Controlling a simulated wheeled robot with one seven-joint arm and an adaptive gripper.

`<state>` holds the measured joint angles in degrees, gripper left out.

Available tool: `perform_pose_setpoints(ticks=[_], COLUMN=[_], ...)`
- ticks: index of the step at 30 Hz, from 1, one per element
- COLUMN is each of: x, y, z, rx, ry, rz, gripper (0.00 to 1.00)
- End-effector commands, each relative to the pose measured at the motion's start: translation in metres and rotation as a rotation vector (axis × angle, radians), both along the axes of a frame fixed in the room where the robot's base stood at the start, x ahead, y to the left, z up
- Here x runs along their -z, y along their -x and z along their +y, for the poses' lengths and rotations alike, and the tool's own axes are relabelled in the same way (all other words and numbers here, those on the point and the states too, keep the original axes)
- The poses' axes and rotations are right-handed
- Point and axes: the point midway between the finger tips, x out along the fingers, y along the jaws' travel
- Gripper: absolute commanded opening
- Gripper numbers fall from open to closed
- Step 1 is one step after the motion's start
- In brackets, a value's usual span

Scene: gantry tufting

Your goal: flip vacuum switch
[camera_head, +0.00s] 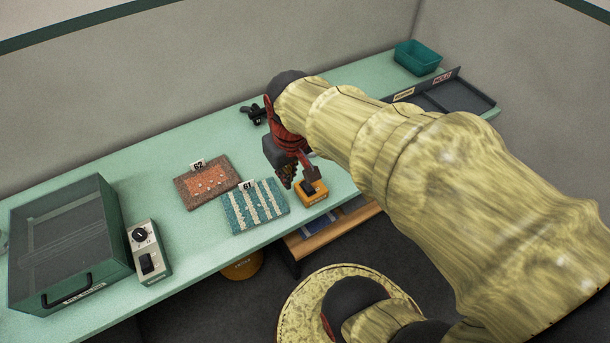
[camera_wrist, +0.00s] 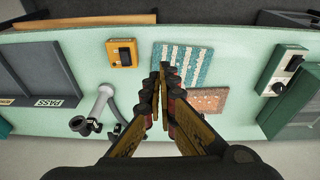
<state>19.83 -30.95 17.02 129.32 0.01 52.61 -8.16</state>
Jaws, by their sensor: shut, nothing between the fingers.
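A yellow box with a black rocker switch (camera_head: 313,194) stands near the table's front edge, right of the striped sample. It also shows upper left in the wrist view (camera_wrist: 124,53). A grey control box with a dial and a black rocker (camera_head: 148,254) stands at the left; it is at the upper right in the wrist view (camera_wrist: 283,70). I cannot read which one is marked vacuum. My gripper (camera_head: 288,180) is shut and empty, above the table close beside the yellow box. In the wrist view its fingertips (camera_wrist: 164,76) point toward the striped sample's edge. Contact with the yellow box cannot be told.
The striped sample 61 (camera_head: 254,206) and orange sample 62 (camera_head: 208,182) lie left of my gripper. A dark green lidded case (camera_head: 70,245) is far left. A black-ended tool (camera_head: 253,114), a dark divided tray (camera_head: 455,95) and a teal bin (camera_head: 417,57) are toward the back.

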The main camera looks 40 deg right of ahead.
Motion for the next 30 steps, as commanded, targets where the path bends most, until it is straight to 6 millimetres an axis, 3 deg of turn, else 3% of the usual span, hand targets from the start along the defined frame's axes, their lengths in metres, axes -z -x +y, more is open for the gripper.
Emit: perform_pose_setpoints(ticks=[3,12,19,24,30], x=[0.019,0.053,0.063,0.052,0.051], y=[-0.013,-0.032,-0.050,-0.061,-0.060], z=[-0.039,-0.097,-0.116,-0.123,-0.122], rx=[-0.115,-0.554,-0.961,-1.243,-1.461], ry=[0.000,-0.002,0.022,0.069,0.089], rz=[0.092,0.200,0.219,0.211,0.211], gripper=[0.00,0.00,0.00,0.00,0.00])
